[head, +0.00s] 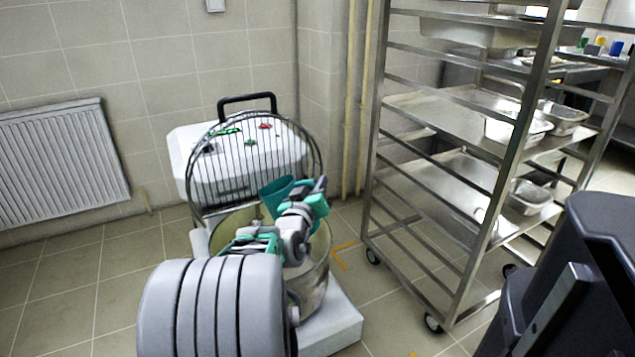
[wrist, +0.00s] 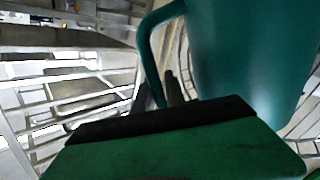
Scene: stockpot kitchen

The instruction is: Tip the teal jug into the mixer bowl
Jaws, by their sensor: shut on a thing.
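The teal jug (head: 277,192) is in the head view, above the mixer bowl (head: 316,280) and in front of the raised wire guard. My arm hides part of it, and I cannot tell how far it is tilted. In the wrist view the jug (wrist: 240,50) fills the upper right, with its curved handle (wrist: 150,42) to its left. My gripper (wrist: 163,92) is shut on the handle. The steel bowl stands on the mixer's pale base, partly hidden behind my arm. Whether anything is leaving the jug cannot be seen.
The wire guard (head: 245,165) and white mixer head (head: 190,140) stand close behind the jug. A steel rack (head: 480,190) on casters, with trays and pans, stands to the right. A radiator (head: 60,165) is on the left wall. Tiled floor is clear at left.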

